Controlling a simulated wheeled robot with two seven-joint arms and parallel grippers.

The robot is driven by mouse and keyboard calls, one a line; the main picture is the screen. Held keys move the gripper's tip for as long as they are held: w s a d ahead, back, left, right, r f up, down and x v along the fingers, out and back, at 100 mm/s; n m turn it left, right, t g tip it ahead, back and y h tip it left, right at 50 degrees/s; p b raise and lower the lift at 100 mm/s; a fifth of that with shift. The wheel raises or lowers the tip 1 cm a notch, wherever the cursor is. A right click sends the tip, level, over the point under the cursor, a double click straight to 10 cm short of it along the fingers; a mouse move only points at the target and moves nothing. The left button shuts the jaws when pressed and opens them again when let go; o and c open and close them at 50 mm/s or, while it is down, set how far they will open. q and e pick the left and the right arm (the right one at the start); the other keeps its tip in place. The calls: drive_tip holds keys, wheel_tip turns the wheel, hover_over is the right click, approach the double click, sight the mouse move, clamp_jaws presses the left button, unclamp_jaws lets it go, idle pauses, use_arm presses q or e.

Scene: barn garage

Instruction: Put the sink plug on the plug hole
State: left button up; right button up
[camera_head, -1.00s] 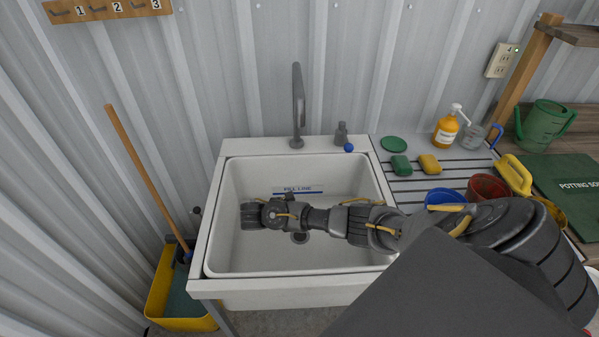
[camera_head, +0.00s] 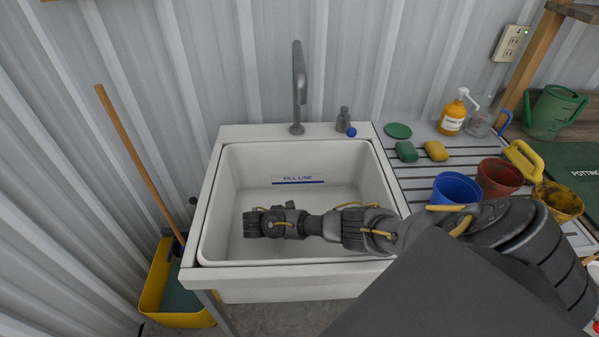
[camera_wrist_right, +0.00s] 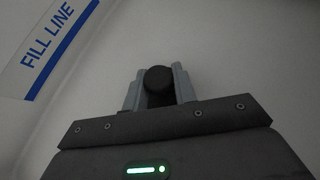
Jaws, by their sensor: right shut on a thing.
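My right arm reaches across the white sink (camera_head: 208,215) from the right. In the right wrist view, my right gripper (camera_wrist_right: 157,72) is shut on a dark round-topped thing (camera_wrist_right: 158,82), which looks like the sink plug. In the head view, the right hand (camera_head: 268,223) is over the left-middle of the basin; its fingertips and the plug cannot be made out there. The plug hole is hidden behind my right arm now, and its gap from the plug cannot be told. My left gripper is not in view.
A tall grey tap (camera_head: 298,90) stands at the sink's back edge, beside a small grey fitting with a blue ball (camera_head: 351,132). Blue (camera_head: 456,190) and red (camera_head: 498,177) cups stand on the drainboard at right. The basin's back wall bears a fill line (camera_head: 298,182).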

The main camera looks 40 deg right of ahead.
drive_tip(key=o, duration=1)
drive_tip(key=shift+f, duration=0.1)
drive_tip(key=shift+c, duration=0.2)
drive_tip(key=shift+a+r+p, duration=0.2)
drive_tip(key=shift+r+p, duration=0.1)
drive_tip(key=shift+r, duration=0.15)
drive_tip(key=p+v, duration=0.4)
drive_tip(key=v, duration=0.2)
drive_tip(key=shift+a+r, duration=0.1)
drive_tip(key=shift+r, duration=0.05)
drive_tip(key=shift+a, duration=0.3)
